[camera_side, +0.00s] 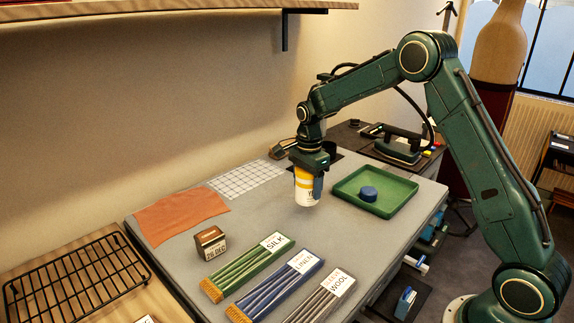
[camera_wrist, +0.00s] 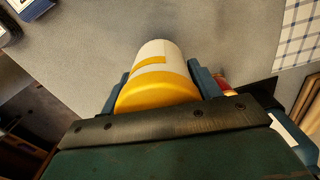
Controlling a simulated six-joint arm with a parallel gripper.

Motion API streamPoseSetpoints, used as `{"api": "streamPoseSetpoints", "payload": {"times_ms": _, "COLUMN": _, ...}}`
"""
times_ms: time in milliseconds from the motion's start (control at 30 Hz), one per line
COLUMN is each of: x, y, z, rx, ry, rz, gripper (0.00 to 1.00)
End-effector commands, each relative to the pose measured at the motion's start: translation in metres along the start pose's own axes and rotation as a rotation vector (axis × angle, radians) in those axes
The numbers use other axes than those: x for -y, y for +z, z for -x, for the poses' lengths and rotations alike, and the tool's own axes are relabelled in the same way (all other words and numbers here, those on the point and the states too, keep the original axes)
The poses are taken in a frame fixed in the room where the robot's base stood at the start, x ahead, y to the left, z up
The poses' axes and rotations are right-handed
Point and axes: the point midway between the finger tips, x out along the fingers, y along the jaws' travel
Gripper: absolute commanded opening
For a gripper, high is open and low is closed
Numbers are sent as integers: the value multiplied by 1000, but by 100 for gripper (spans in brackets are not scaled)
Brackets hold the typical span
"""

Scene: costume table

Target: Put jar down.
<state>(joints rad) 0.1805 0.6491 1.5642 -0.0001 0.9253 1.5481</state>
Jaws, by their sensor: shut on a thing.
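The jar (camera_side: 306,190) is white with a yellow band and some lettering. My gripper (camera_side: 308,172) is shut on it and holds it upright, over the grey table (camera_side: 260,215), left of the green tray. Whether its base touches the table or hangs just above it, I cannot tell. In the wrist view the jar (camera_wrist: 158,82) lies between my two blue fingers (camera_wrist: 160,85), its yellow end toward me. Part of the jar is hidden by my gripper.
A green tray (camera_side: 345,189) with a blue round thing (camera_side: 368,194) is to the right. Silk, linen and wool bundles (camera_side: 268,285) lie in front. A stamp block (camera_side: 210,242), an orange cloth (camera_side: 178,216) and a checked cloth (camera_side: 245,179) are left.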

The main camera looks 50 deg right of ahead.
Motion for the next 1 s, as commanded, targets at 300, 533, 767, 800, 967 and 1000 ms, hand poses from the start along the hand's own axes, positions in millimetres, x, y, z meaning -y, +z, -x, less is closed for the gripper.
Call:
{"api": "streamPoseSetpoints", "payload": {"times_ms": 300, "x": 0, "y": 0, "z": -33, "rx": 0, "ry": 1, "rz": 0, "gripper": 31}}
{"api": "streamPoseSetpoints", "payload": {"times_ms": 533, "x": 0, "y": 0, "z": -36, "rx": 0, "ry": -1, "rz": 0, "gripper": 31}}
{"api": "streamPoseSetpoints", "payload": {"times_ms": 767, "x": 0, "y": 0, "z": -38, "rx": 0, "ry": 0, "rz": 0, "gripper": 31}}
{"api": "streamPoseSetpoints", "payload": {"times_ms": 800, "x": 0, "y": 0, "z": -39, "rx": 0, "ry": 0, "rz": 0, "gripper": 31}}
{"api": "streamPoseSetpoints", "payload": {"times_ms": 967, "x": 0, "y": 0, "z": -39, "rx": 0, "ry": 1, "rz": 0, "gripper": 84}}
{"api": "streamPoseSetpoints", "payload": {"times_ms": 1000, "x": 0, "y": 0, "z": -39, "rx": 0, "ry": 1, "rz": 0, "gripper": 84}}
